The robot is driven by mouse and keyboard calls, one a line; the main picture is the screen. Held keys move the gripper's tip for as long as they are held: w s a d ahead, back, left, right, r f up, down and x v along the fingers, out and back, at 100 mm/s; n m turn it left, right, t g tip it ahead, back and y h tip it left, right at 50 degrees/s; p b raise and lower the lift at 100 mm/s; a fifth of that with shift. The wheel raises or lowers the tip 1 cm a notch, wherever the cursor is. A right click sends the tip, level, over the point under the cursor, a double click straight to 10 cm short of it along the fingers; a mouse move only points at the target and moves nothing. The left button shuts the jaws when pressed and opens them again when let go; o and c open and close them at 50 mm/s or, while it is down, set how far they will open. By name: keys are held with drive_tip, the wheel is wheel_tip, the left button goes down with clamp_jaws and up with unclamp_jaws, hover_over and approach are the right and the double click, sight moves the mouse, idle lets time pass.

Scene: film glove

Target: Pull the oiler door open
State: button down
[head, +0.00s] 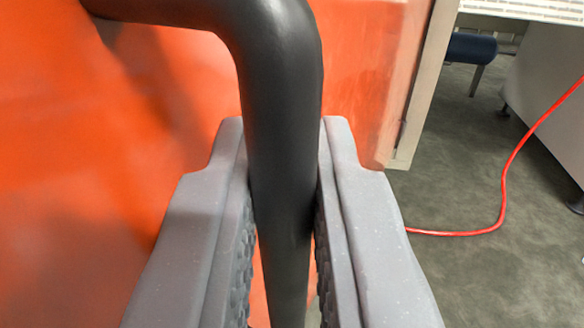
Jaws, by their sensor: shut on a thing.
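An orange door panel (110,170) fills the left and middle of the head view. A thick dark grey bar handle (275,70) comes from the panel at the top left, bends, and runs down the middle. My gripper (284,150) has its two grey padded fingers on either side of the bar's downward part and is shut on it. The bar's lower end is out of view. The panel's right edge lies beside a pale upright strip (424,85); I cannot tell whether a gap shows between them.
Grey floor (460,185) lies open to the right of the panel. A red cable (503,195) runs across it. A grey cabinet-like body (545,100) stands at the far right, with a dark blue rounded object (470,48) at the top.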

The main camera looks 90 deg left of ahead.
drive_tip(key=shift+d, duration=0.2)
drive_tip(key=c, duration=1.5)
unclamp_jaws()
drive_tip(key=shift+s, duration=0.1)
drive_tip(key=shift+a, duration=0.1)
drive_tip(key=shift+a, duration=0.1)
